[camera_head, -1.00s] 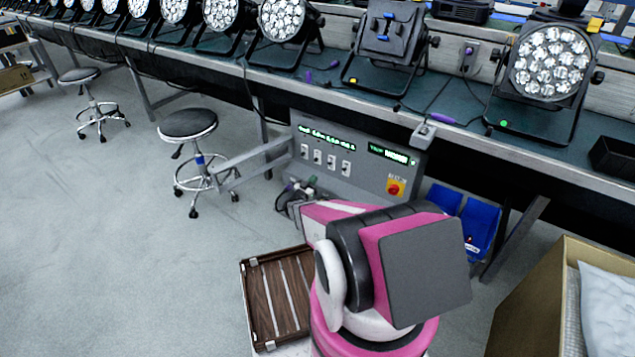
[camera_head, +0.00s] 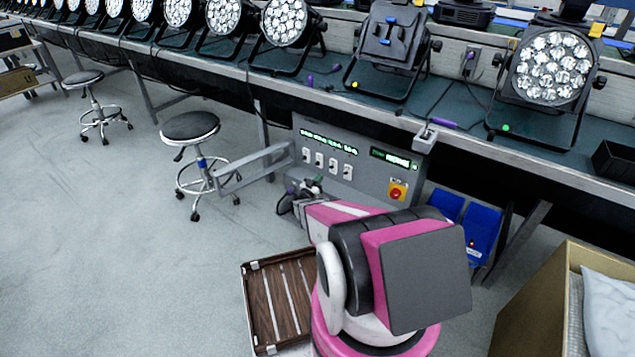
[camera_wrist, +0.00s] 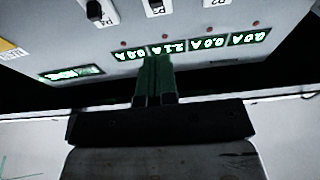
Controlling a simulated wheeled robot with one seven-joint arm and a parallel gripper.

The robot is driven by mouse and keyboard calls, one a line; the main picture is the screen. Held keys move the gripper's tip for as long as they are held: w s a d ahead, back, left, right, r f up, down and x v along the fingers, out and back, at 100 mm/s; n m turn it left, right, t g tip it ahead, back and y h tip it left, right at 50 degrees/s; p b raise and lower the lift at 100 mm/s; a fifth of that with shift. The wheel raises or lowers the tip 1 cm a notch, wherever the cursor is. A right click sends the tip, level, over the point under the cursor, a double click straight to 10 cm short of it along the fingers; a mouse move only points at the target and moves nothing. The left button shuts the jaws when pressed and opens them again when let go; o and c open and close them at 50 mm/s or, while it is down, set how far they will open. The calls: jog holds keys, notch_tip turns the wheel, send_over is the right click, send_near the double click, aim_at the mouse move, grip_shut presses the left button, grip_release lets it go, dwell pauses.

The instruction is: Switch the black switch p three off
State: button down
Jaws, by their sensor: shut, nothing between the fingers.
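The grey control panel (camera_head: 352,190) under the bench carries a row of white switch plates with dark levers. Switch P3 (camera_head: 333,165) appears to be third from the left; it also shows at the top of the wrist view (camera_wrist: 157,6), which is upside down. Its lever position is too small to tell. Lit green displays (camera_wrist: 190,46) sit beside the switches; one appears to read 2.1 A, the others 0.0 A. My gripper (camera_wrist: 155,72) is shut and empty, its fingertips over the display row, apart from the switches. In the head view, my arm partly hides the gripper (camera_head: 305,187).
A grey rail (camera_head: 255,163) juts out at left beside a stool (camera_head: 190,126). Blue bins (camera_head: 480,230) and a cardboard box (camera_head: 530,310) stand right. A wooden slatted case (camera_head: 280,298) lies near my base.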

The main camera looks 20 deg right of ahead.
jog(key=shift+w+d+f, duration=0.2)
jog(key=shift+w+d, duration=0.45)
jog(key=shift+d, duration=0.2)
jog(key=shift+w+d+f, duration=0.25)
jog(key=shift+w+d, duration=0.45)
jog(key=shift+d, duration=0.15)
jog(key=shift+w+d+f, duration=0.2)
jog(key=shift+w+d, duration=0.45)
jog(key=shift+d, duration=0.2)
jog(key=shift+f, duration=0.65)
dwell(0.5)
jog(key=shift+r+v, duration=0.25)
jog(key=shift+v, duration=0.95)
jog(key=shift+r+v, duration=0.2)
jog(key=shift+v, duration=0.95)
jog(key=shift+s+a, duration=0.1)
